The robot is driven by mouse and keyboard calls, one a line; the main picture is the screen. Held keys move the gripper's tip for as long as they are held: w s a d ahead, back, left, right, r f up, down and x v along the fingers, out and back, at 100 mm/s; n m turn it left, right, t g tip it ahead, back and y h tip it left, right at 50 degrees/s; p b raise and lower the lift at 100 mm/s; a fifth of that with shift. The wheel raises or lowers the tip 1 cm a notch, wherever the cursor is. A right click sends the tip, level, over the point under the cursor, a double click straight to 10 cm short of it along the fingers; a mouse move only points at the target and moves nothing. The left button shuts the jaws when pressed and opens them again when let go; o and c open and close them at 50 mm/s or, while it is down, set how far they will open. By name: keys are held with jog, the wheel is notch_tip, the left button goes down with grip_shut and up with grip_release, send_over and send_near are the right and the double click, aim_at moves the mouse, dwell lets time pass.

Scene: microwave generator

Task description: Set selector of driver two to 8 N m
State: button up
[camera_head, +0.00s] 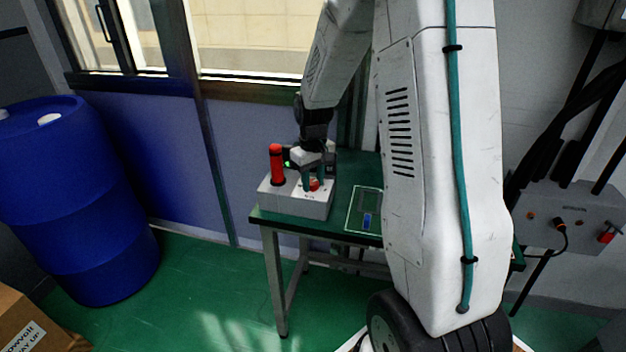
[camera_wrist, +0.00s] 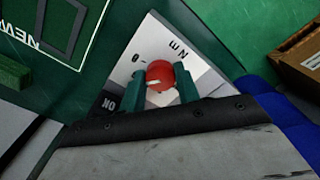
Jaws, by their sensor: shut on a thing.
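A red round selector knob (camera_wrist: 160,76) with a pale pointer mark sits on a light grey panel in the wrist view. My gripper (camera_wrist: 162,84) has its two green fingers on either side of the knob, shut on it. Markings are printed around the knob, but the exact setting cannot be read. In the head view my gripper (camera_head: 313,178) points down at the red knob (camera_head: 314,185) on top of a grey box (camera_head: 297,203). A red upright cylinder (camera_head: 277,164) stands on the left of that box. Which driver the box is cannot be told.
The box stands on a green table (camera_head: 345,167). A framed panel with a blue piece (camera_head: 367,221) lies to its right. A blue barrel (camera_head: 75,200) stands at left, a cardboard box (camera_head: 35,325) at lower left. A grey wall unit (camera_head: 570,218) is at right.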

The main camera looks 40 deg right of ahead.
aim_at(313, 183)
jog(key=m, duration=0.4)
jog(key=shift+m, duration=2.1)
jog(key=o, duration=1)
jog(key=shift+a, duration=0.1)
notch_tip(313, 183, up, 8)
jog(key=shift+f, duration=0.1)
